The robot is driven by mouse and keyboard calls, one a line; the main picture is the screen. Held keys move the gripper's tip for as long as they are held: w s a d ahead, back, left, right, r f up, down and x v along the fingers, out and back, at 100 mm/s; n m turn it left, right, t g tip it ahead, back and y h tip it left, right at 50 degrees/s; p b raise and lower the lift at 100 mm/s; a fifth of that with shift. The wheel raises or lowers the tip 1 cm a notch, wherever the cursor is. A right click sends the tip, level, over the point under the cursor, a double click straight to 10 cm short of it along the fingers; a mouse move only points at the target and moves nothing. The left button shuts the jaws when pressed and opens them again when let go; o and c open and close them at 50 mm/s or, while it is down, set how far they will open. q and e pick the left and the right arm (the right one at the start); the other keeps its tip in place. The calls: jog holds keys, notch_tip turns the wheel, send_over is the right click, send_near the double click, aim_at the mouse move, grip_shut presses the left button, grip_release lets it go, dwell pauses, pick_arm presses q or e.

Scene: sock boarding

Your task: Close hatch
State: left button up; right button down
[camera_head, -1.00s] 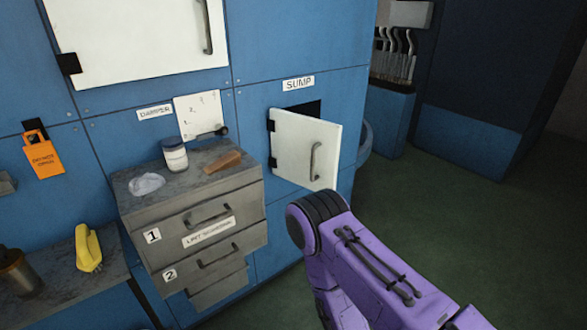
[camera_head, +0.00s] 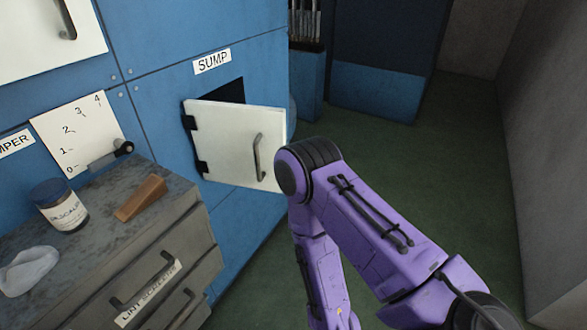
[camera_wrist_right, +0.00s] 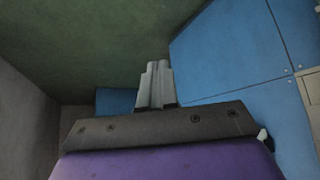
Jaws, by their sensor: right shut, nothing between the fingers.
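The sump hatch is a white square door (camera_head: 232,140) with a grey curved handle (camera_head: 258,157), below the SUMP label (camera_head: 212,62). It is hinged on its left side and stands ajar, with the dark opening (camera_head: 226,91) showing above it. My right arm comes in from the right in the head view, its bend just right of the door's handle edge; its gripper is out of that view. In the right wrist view my right gripper (camera_wrist_right: 157,82) is shut and empty, with floor and blue panels beyond it. My left gripper is not in view.
A grey drawer cabinet (camera_head: 150,245) stands left of the hatch. On it are a labelled jar (camera_head: 62,205), a brown wedge (camera_head: 141,197) and a crumpled pale cloth (camera_head: 28,270). Green floor (camera_head: 395,150) is open to the right, up to a grey wall (camera_head: 560,150).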

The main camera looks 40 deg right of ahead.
jog(key=w+a+r+t+h+b, duration=0.1)
jog(key=w+r+t+h+b, duration=0.15)
jog(key=w+r, duration=0.45)
jog(key=w+a+r+t+h+b, duration=0.15)
jog(key=w+t, duration=0.25)
jog(key=w, duration=0.6)
jog(key=w+r+m+h+b, duration=0.35)
jog(key=r+h, duration=0.25)
jog(key=r, duration=0.7)
pick_arm(q)
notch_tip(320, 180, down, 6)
jog(key=p, duration=0.3)
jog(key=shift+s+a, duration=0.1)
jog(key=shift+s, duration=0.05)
pick_arm(e)
jog(key=w+d+g, duration=0.1)
jog(key=w+d, duration=0.8)
jog(key=d, duration=0.1)
jog(key=shift+d+r+m, duration=0.35)
jog(key=shift+r, duration=0.1)
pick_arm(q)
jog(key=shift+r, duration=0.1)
